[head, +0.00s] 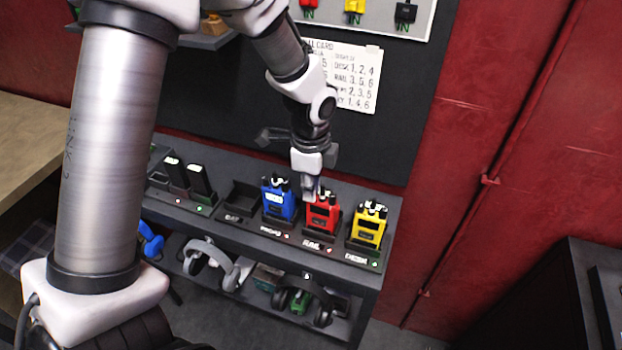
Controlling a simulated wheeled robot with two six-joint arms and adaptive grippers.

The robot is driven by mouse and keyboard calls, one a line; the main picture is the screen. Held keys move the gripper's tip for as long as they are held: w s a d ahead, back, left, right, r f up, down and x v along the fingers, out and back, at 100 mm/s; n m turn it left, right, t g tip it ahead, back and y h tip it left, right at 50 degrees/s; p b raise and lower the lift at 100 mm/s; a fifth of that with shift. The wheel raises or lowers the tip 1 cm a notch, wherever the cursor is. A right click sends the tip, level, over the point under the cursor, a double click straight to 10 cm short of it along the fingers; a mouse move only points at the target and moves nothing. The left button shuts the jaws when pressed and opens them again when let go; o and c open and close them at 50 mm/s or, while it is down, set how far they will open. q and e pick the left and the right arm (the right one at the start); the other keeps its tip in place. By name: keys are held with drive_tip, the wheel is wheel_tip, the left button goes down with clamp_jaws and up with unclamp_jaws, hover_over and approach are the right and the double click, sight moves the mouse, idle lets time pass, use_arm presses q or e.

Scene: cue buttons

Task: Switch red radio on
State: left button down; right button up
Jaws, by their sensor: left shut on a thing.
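The red radio (322,218) stands upright in its dark charging slot on the grey shelf top, between the blue radio (278,204) and the yellow radio (368,228). My left gripper (311,194) reaches down from above and is shut at the top of the red radio, near its left side. The fingers hide part of the radio's top, so I cannot tell exactly which knob or part they hold. I cannot read whether the radio is on. My right gripper is not in view.
An empty dark slot (241,199) and two black handsets (199,181) sit further left on the shelf top. Headphones (209,262) hang or lie below. A printed card (352,80) is on the dark board behind. A red wall (500,120) stands at right.

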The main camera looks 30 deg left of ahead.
use_arm(q)
drive_tip(key=m+p, duration=0.2)
drive_tip(key=p, duration=0.1)
drive_tip(key=shift+s+r+m, duration=0.1)
drive_tip(key=shift+m, duration=0.2)
drive_tip(key=shift+f+m+p, duration=0.2)
drive_tip(key=shift+m+p, duration=0.4)
drive_tip(key=shift+p, duration=0.1)
drive_tip(key=c, duration=1.1)
unclamp_jaws()
drive_tip(key=shift+w+f, duration=0.1)
drive_tip(key=shift+w, duration=0.1)
